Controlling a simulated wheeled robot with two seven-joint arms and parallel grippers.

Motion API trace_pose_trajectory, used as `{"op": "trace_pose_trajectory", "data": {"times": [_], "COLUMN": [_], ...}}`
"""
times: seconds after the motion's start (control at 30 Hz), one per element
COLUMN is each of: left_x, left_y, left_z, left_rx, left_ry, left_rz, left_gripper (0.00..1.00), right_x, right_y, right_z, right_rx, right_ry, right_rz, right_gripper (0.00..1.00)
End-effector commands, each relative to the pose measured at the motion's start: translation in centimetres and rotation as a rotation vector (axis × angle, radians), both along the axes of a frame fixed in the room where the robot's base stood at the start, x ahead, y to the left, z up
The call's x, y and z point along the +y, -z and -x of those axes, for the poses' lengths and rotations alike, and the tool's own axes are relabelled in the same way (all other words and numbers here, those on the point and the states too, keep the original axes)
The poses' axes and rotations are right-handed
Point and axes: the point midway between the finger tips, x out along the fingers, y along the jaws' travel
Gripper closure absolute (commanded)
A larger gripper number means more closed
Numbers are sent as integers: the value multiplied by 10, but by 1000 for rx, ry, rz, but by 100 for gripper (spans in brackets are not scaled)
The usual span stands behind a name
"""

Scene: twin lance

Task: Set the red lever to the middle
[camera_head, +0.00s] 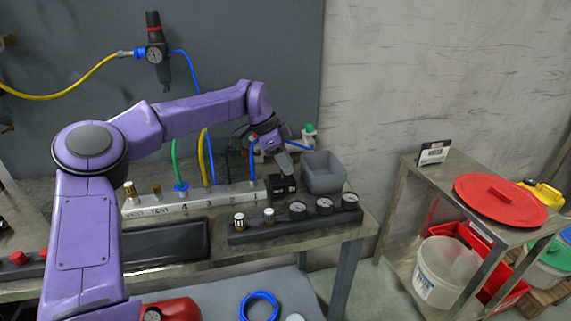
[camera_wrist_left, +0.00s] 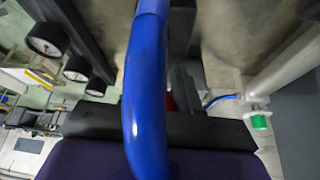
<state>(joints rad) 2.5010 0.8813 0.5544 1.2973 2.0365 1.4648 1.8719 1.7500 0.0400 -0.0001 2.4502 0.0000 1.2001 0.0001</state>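My left gripper (camera_head: 283,163) points down over the right end of the pale manifold block (camera_head: 222,198), just above a black block (camera_head: 284,185). Its fingertips are small and partly hidden, so I cannot tell whether they are open or shut. In the left wrist view a blue hose (camera_wrist_left: 146,90) crosses in front of the gripper and hides much of it. A small patch of red (camera_wrist_left: 169,102) shows just right of that hose; I cannot tell if it is the red lever. No red lever is clearly visible in the head view. My right gripper is out of view.
A grey bin (camera_head: 323,174) stands right of the gripper, near a green-capped fitting (camera_head: 308,131). Gauges and knobs sit on a dark rail (camera_head: 290,228) in front. Upright coloured hoses rise from the manifold. A side table with a red lid (camera_head: 500,200) is far right.

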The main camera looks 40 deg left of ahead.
Motion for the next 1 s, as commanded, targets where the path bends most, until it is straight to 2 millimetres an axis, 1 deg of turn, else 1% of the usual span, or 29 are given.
{"op": "trace_pose_trajectory", "data": {"times": [0.03,0.07,0.33,0.4,0.47,0.7,0.8,0.9,1.0], "left_x": [-1,0,0,1,3,22,28,32,34], "left_y": [3,3,1,-3,-11,-62,-80,-90,-93], "left_z": [1,1,1,1,3,16,21,25,26], "left_rx": [7,7,3,1,0,0,2,4,5], "left_ry": [1,1,-1,-1,-1,-1,0,-1,1], "left_rz": [2,2,1,1,1,0,0,1,2], "left_gripper": [56,47,47,47,47,47,47,47,47], "right_x": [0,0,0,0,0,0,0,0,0], "right_y": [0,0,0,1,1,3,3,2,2], "right_z": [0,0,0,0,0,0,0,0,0], "right_rx": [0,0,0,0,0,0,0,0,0], "right_ry": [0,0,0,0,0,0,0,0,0], "right_rz": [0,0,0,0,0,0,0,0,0], "right_gripper": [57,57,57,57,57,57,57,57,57]}}
